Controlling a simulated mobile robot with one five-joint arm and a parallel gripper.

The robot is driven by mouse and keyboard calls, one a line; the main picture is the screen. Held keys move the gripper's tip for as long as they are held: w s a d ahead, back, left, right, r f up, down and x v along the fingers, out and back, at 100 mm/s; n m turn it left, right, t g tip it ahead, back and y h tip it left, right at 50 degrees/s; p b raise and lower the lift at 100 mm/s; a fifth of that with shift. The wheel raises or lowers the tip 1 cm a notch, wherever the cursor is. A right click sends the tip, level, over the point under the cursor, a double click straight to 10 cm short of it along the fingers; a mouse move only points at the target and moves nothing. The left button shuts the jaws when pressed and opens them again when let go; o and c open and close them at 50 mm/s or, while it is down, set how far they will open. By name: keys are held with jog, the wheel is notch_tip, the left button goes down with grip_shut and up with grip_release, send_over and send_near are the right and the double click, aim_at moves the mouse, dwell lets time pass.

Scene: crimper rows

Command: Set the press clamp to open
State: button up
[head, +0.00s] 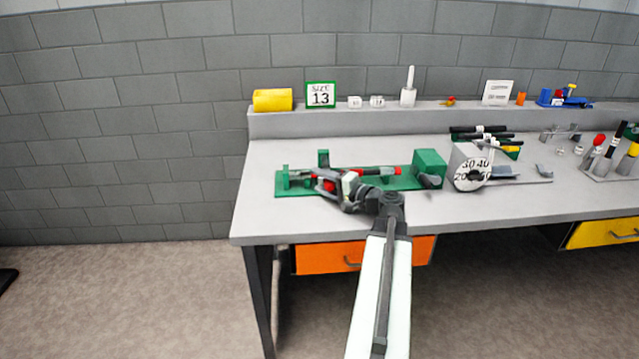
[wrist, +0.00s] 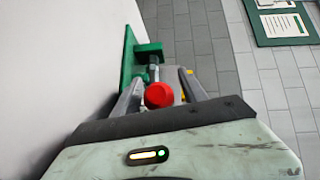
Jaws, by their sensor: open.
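The press clamp's green base (head: 402,183) lies on the workbench near its left end. A green block (head: 431,163) stands at its right end and smaller green parts at its left. A red-tipped rod (head: 370,171) lies along the base. My gripper (head: 322,183) is over the left part of the base and hides some of it. In the wrist view my gripper (wrist: 162,90) is open, with a round red knob (wrist: 159,95) between its fingers. Whether they touch it I cannot tell. Beyond the knob is a green upright part (wrist: 150,50). The clamp's setting is not clear.
A white numbered dial (head: 470,168) stands right of the clamp, with black-handled tools behind it. The bench front left of the arm is clear.

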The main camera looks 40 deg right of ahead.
grip_shut()
dwell(1.4)
